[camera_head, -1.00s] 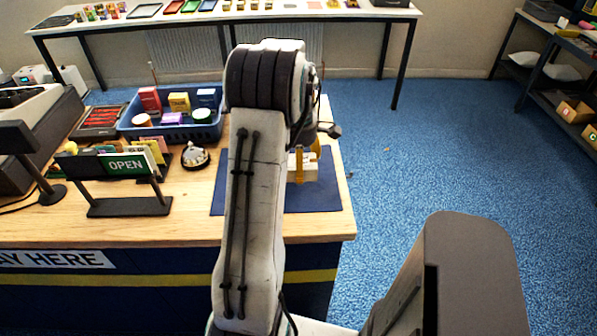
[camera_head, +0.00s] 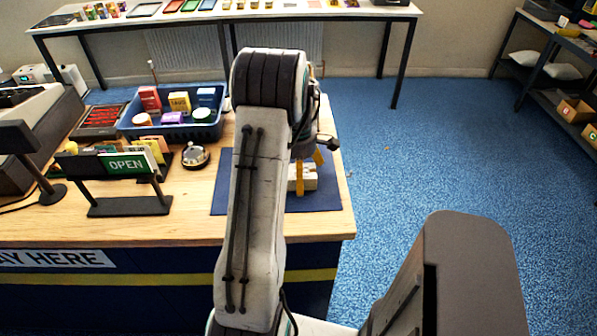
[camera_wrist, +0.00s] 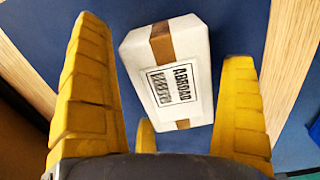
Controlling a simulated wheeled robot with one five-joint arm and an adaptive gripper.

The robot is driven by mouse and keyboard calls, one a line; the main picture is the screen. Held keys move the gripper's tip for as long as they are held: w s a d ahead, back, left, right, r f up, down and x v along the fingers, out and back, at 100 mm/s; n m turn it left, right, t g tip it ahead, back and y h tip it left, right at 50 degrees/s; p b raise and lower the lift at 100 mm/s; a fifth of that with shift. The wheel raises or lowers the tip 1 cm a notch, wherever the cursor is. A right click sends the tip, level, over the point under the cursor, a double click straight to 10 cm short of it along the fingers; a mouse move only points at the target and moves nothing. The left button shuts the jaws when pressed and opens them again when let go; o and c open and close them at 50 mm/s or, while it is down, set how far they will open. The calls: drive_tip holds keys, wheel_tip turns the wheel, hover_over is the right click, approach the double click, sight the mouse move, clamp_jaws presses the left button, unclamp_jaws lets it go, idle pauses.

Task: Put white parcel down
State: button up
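The white parcel (camera_wrist: 168,68) has a brown tape band and a label reading ABROAD. In the wrist view it lies between the two yellow fingers of my gripper (camera_wrist: 165,105), with blue gaps on both sides, so neither side finger touches it. In the head view the parcel (camera_head: 303,178) rests on the blue mat (camera_head: 315,203) on the counter, partly hidden by my arm. My gripper (camera_head: 308,172) is open around and above it; its yellow fingers show beside the parcel.
On the wooden counter (camera_head: 190,225) stand a blue basket (camera_head: 175,131) of small goods, a bell (camera_head: 195,157) and an OPEN sign (camera_head: 126,164), all left of my arm. The mat's front left part is bare. The counter's right edge is close to the mat.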

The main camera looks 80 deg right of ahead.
drive_tip(key=shift+r, duration=0.1)
wheel_tip(320, 180, up, 12)
drive_tip(key=shift+f, duration=0.25)
drive_tip(key=w+a+r+m+t+h, duration=0.1)
drive_tip(key=w+a+r, duration=0.2)
drive_tip(key=w+a, duration=0.7)
drive_tip(key=w+a+r, duration=0.3)
drive_tip(key=w+a, duration=0.5)
drive_tip(key=a, duration=0.3)
drive_tip(key=s+a+f+m+t, duration=0.1)
drive_tip(key=s+a, duration=0.1)
drive_tip(key=a, duration=0.9)
drive_tip(key=s+a+f+m+t+y, duration=0.1)
drive_tip(key=s+a+t, duration=0.1)
drive_tip(key=a, duration=1)
drive_tip(key=shift+s+f+m, duration=0.15)
drive_tip(key=shift+s+m, duration=0.15)
drive_tip(key=shift+s, duration=0.3)
